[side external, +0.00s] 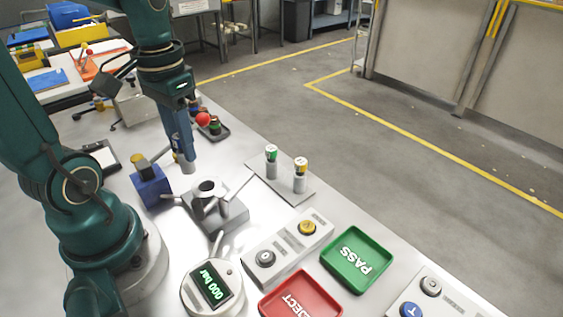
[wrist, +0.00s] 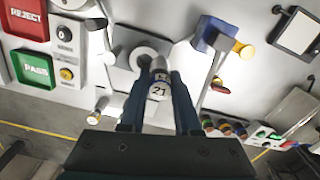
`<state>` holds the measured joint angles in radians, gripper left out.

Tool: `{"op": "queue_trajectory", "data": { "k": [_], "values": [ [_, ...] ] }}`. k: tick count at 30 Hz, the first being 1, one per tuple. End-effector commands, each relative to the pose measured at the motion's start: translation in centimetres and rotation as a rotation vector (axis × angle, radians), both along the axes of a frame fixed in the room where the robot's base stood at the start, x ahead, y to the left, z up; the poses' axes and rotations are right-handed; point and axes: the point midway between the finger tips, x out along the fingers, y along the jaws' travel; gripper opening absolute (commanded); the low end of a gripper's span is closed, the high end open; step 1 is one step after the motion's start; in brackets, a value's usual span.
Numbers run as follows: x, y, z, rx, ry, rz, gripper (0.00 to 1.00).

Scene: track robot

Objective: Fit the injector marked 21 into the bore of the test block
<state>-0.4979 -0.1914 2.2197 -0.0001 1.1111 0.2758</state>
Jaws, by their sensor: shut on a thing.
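In the wrist view my gripper (wrist: 158,82) is shut on the injector marked 21 (wrist: 158,91), whose white top with the number faces the camera. In the side view my gripper (side external: 184,150) points down, and the grey lower end of the injector (side external: 188,167) shows below the fingers. The grey test block (side external: 228,214) stands on the bench, with its round bore (side external: 207,187) facing up. The injector is above and apart from the block, to the left of the bore in the side view.
A blue clamp body (side external: 151,187) with a yellow knob stands left of the block. Two injectors stand on a plate (side external: 288,186) to the right. A gauge (side external: 212,287), button box (side external: 288,246), green PASS tray (side external: 357,260) and red REJECT tray (side external: 300,299) occupy the front.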

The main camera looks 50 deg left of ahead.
Motion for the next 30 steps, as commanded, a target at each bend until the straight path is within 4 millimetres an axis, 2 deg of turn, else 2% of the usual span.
{"op": "queue_trajectory", "data": {
  "k": [6,11,20,30],
  "values": [
    [1.4,-2.0,-1.5,0.0,0.002,-0.004,0.0],
    [1.7,-2.3,-2.0,0.0,0.002,0.001,0.0],
    [1.6,-2.3,-5.5,-0.002,0.004,0.002,0.0],
    [1.7,-2.3,-5.8,0.0,0.0,0.002,0.0]
  ]
}}
